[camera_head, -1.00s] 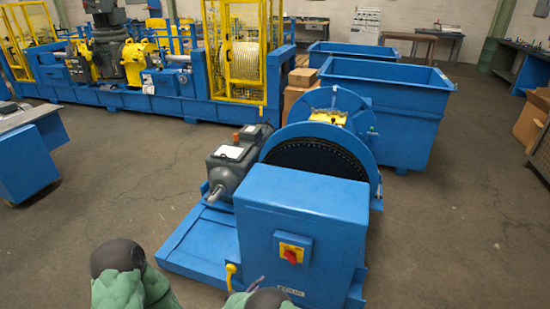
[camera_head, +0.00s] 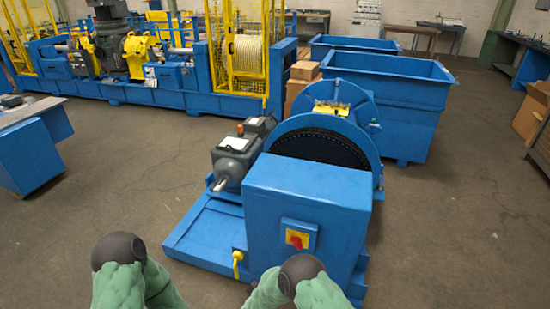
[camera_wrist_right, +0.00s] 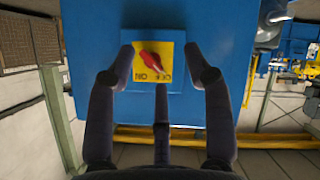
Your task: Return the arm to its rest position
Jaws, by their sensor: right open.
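The red switch knob (camera_head: 296,242) sits on a yellow plate on the front of the blue cabinet (camera_head: 305,197). In the right wrist view the knob (camera_wrist_right: 150,60) lies tilted on its yellow plate. My right gripper (camera_wrist_right: 162,62) is open, with its dark fingers spread either side of the switch plate in the picture. Nothing is between the fingers, and the gap to the switch cannot be judged. In the head view my green arm links with dark joints show at the bottom. My left gripper is not in view.
A grey motor (camera_head: 240,152) stands on the blue base plate (camera_head: 205,235) left of the cabinet. A large round blue guard (camera_head: 365,115) rises behind it. Blue bins (camera_head: 395,100) stand at the back right. Open floor (camera_head: 455,220) lies to the right.

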